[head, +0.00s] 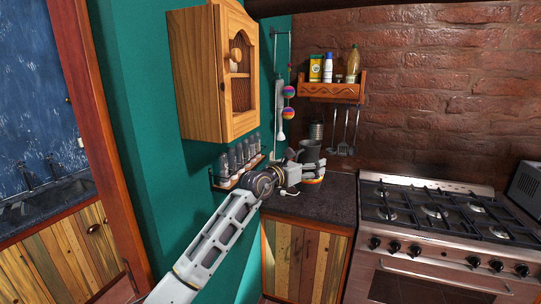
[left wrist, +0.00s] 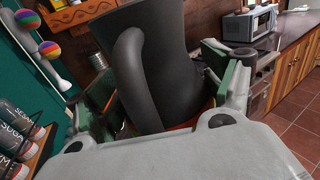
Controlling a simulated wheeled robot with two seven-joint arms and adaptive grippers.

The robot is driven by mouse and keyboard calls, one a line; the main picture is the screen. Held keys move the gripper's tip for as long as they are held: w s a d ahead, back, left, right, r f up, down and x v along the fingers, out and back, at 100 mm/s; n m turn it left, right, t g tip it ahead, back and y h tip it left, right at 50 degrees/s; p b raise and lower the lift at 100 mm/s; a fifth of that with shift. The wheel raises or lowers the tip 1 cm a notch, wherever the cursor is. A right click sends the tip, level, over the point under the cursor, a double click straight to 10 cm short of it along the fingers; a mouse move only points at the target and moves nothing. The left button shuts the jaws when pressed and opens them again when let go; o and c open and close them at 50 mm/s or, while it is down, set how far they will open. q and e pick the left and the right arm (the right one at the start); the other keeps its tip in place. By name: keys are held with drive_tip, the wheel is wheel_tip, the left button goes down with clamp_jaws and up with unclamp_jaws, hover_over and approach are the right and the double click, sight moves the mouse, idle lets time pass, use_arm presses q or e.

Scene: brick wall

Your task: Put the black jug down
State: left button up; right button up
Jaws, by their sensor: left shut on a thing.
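The black jug (left wrist: 170,65) fills the middle of the left wrist view, a dark vessel with a curved handle facing the camera. My left gripper (left wrist: 165,105) is shut on it, with a finger at each side. In the head view the jug (head: 309,152) shows as a dark shape at my left gripper (head: 310,172), over the dark counter (head: 315,206) in the corner. I cannot tell whether its base touches the counter. My right gripper is in neither view.
A rack of jars (head: 238,160) is on the teal wall left of the gripper. A gas stove (head: 440,212) stands right of the counter. A wooden cabinet (head: 205,75) hangs above the arm. Utensils (head: 345,135) hang below a wall shelf (head: 330,90). The counter's front part is clear.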

use_arm(q)
drive_tip(key=s+a+f+n+t+y, duration=0.25)
drive_tip(key=s+a+f, duration=0.25)
drive_tip(key=a+f, duration=0.55)
drive_tip(key=s+a+f+n+t+y, duration=0.2)
drive_tip(key=s+a+f+y, duration=0.4)
drive_tip(key=f, duration=0.7)
drive_tip(key=s+a+f+n+y, duration=0.2)
drive_tip(key=s+a+f, duration=0.4)
drive_tip(key=s+a, duration=0.2)
drive_tip(key=s+a+f+n+t+y, duration=0.1)
drive_tip(key=s+a+f+n+y, duration=0.2)
drive_tip(key=s+a+f, duration=0.3)
drive_tip(key=s+a+p, duration=0.1)
drive_tip(key=a, duration=0.3)
drive_tip(key=shift+s, duration=0.35)
drive_tip(key=shift+w+d+r+t, duration=0.1)
drive_tip(key=shift+d+t, duration=0.05)
drive_tip(key=shift+t, duration=0.1)
